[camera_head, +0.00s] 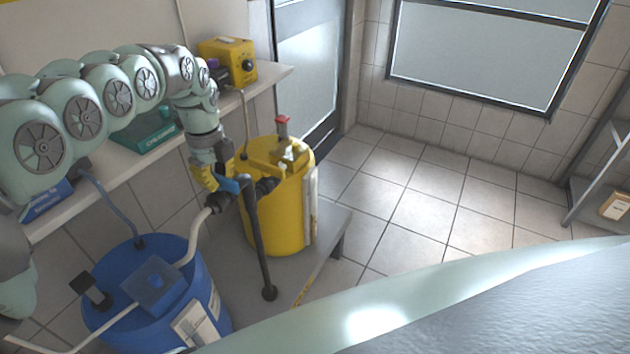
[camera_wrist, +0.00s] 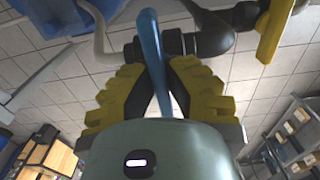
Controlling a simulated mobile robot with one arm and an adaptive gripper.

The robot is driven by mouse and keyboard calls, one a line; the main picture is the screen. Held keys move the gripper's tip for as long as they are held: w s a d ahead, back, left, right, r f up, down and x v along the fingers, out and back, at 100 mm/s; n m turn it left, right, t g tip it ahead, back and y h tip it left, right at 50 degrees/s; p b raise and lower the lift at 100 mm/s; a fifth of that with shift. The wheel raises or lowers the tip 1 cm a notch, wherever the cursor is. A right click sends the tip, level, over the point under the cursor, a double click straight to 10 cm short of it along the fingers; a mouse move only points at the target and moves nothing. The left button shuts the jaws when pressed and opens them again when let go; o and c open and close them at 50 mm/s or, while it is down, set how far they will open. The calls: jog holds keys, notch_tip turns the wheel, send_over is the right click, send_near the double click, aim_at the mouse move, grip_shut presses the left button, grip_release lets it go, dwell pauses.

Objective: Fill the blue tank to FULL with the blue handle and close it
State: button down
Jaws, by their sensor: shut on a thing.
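The blue tank (camera_head: 205,290) stands at the lower left in the head view, with a white label sheet on its front. A pale hose runs from its top to a black pipe joint. The blue handle (camera_wrist: 152,45) is a long flat lever at that joint; it also shows in the head view (camera_head: 229,186). My gripper (camera_wrist: 158,85) has its yellow padded fingers shut on the blue handle. In the head view my gripper (camera_head: 215,182) reaches down beside the pipe. The level inside the blue tank cannot be read.
A yellow tank (camera_head: 275,215) with a red-topped fitting stands right of the handle. A black upright pipe (camera_head: 258,240) rises from the grey platform. A wall shelf (camera_head: 150,150) holds a yellow box (camera_head: 230,60) and a green box (camera_head: 145,135). The tiled floor at right is clear.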

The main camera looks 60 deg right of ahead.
aim_at(216, 175)
jog(key=shift+m+b, duration=0.3)
jog(key=shift+m, duration=0.3)
jog(key=c, duration=1)
grip_release()
jog(key=shift+r, duration=0.1)
notch_tip(216, 175, up, 12)
